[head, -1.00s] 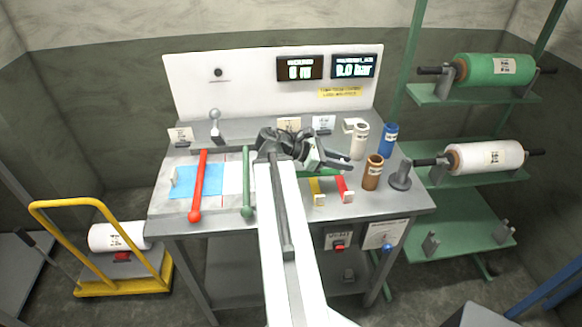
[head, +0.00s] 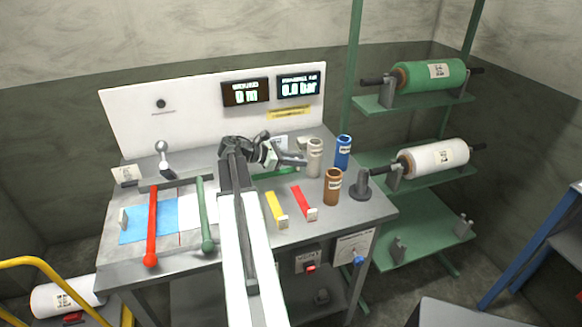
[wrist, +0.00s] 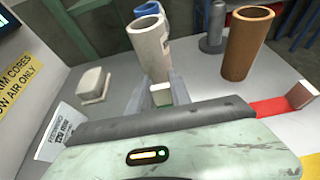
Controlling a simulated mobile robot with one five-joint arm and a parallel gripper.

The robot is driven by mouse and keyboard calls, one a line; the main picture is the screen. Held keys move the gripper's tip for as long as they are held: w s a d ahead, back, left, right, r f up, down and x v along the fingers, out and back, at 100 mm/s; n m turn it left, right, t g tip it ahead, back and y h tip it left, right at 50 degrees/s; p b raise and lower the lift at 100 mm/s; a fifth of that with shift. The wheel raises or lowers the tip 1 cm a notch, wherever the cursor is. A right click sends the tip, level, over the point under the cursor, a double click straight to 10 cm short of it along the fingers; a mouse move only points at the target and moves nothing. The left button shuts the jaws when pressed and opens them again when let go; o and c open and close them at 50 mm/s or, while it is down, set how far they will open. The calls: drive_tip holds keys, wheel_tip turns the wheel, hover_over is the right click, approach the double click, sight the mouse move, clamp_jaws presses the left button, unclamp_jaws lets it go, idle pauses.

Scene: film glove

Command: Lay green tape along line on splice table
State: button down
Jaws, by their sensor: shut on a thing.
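My gripper (head: 292,160) is over the right half of the grey bench, close to the white core tube. It is shut on the green tape (wrist: 162,97), whose pale end block shows between the fingers in the wrist view. In the head view a green strip (head: 286,172) shows just below the fingers; the rest is hidden by my arm. The splice table (head: 120,248) is at the left of the bench, with blue film (head: 138,222) and white film under red (head: 152,225) and green (head: 205,212) bars. A faint line shows between the films.
Yellow (head: 274,207) and red (head: 302,202) tapes lie right of my arm. White (head: 314,158), blue (head: 343,152) and brown (head: 332,187) tubes and a grey post (head: 359,186) stand at the right. A green roll rack (head: 430,182) stands beyond.

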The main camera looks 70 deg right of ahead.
drive_tip(key=shift+w+d, duration=0.15)
drive_tip(key=shift+d, duration=0.25)
drive_tip(key=f+b, duration=0.3)
drive_tip(key=shift+d+f, duration=0.25)
drive_tip(key=shift+d, duration=0.05)
drive_tip(key=shift+f+b, duration=0.3)
drive_tip(key=shift+b, duration=0.25)
drive_tip(key=shift+w+a+r, duration=0.15)
drive_tip(key=shift+w+r, duration=0.05)
drive_tip(key=shift+f, duration=0.2)
drive_tip(key=c, duration=1.2)
unclamp_jaws()
drive_tip(key=shift+r, duration=0.1)
